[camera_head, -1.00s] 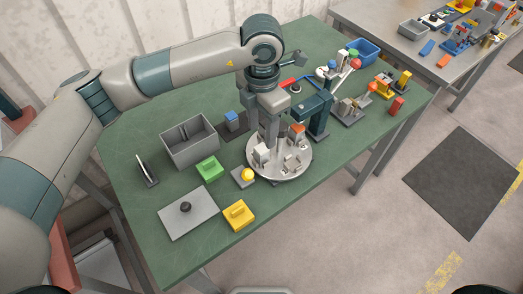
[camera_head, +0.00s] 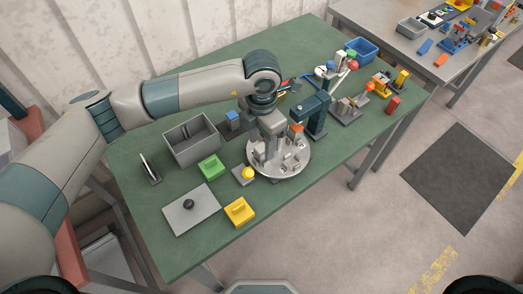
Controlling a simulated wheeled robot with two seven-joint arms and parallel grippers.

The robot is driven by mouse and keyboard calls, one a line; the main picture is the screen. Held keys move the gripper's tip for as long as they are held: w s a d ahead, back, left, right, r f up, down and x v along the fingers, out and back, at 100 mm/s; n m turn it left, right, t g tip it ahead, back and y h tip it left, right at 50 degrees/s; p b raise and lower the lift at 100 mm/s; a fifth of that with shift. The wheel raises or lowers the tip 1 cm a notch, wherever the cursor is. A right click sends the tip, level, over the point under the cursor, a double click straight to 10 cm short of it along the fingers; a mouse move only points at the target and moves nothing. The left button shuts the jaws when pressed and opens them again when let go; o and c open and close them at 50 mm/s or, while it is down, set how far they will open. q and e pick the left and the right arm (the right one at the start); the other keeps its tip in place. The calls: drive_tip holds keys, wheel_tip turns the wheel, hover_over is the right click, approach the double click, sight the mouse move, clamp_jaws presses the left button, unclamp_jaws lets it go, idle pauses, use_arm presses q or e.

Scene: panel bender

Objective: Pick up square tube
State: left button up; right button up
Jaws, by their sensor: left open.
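My left gripper (camera_head: 270,147) points down over the round grey plate (camera_head: 299,166) on the green table. Its fingers are open and low among several small grey blocks and fixtures on the plate. I cannot single out the square tube; it may be one of the grey pieces at the fingers or hidden behind them. I cannot tell whether the fingers touch anything. My right gripper is not in view.
A grey bin (camera_head: 190,142), a grey plate with a black knob (camera_head: 188,204), a green block (camera_head: 212,167), a yellow block (camera_head: 239,212) and a yellow dome button (camera_head: 248,173) lie left of the plate. A dark teal press (camera_head: 315,115) stands close on the right.

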use_arm(q)
drive_tip(key=shift+f+p, duration=0.4)
drive_tip(key=shift+f, duration=0.95)
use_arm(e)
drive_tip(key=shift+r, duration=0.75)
use_arm(q)
clamp_jaws()
drive_tip(key=shift+r, duration=0.1)
drive_tip(key=shift+r+b, duration=0.3)
drive_tip(key=shift+r, duration=0.1)
wheel_tip(320, 180, up, 8)
drive_tip(key=b, duration=0.3)
drive_tip(key=shift+r+b, duration=0.1)
drive_tip(key=shift+b, duration=0.2)
drive_tip(key=shift+r, duration=0.45)
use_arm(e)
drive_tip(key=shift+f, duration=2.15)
